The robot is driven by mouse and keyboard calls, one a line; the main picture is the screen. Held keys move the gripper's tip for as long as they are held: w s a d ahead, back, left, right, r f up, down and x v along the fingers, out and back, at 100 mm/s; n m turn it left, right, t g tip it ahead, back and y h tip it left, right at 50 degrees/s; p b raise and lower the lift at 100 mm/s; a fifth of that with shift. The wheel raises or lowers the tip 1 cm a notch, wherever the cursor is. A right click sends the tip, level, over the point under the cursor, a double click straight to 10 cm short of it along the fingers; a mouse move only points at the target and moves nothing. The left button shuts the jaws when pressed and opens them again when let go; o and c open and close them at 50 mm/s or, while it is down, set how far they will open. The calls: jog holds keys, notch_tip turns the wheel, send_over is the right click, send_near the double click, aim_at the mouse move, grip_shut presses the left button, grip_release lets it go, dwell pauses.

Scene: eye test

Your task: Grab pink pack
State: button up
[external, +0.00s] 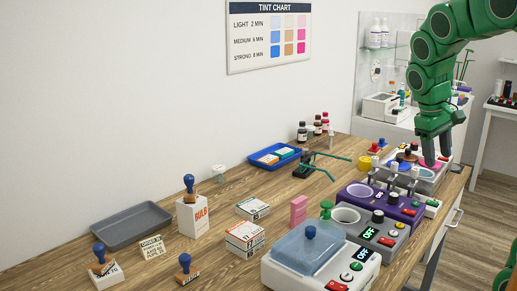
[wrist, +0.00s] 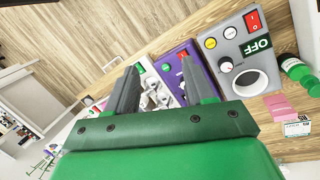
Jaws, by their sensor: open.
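The pink pack (external: 298,210) stands upright on the wooden table in the external view, left of the wax-warmer-like machines. A pink patch that looks like the same pack (wrist: 278,104) shows at the right of the wrist view, beside a green-topped thing. My gripper (external: 437,158) is open and empty at the far right end of the table, well away from the pack, above the far machines. In the wrist view its two dark fingers (wrist: 160,68) are spread apart with nothing held between them.
A purple machine (external: 385,208), a grey machine (external: 372,232) and a blue-lidded machine (external: 303,262) line the table's front edge. Small white boxes (external: 245,236) stand just left of the pack. A black stand with green arms (external: 308,163) is behind it. A grey tray (external: 130,226) lies far left.

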jog(key=w+a+f+n+h, duration=0.3)
jog(key=w+a+n, duration=0.2)
jog(key=w, duration=0.2)
jog(key=n+t+h, duration=0.4)
jog(key=n+t, duration=0.5)
jog(key=n, duration=0.8)
send_near(301, 205)
jog(key=w+d+f, duration=0.2)
jog(key=shift+w, duration=0.4)
jog(key=shift+x, duration=3.9)
jog(key=shift+w+a+r, duration=0.1)
grip_shut()
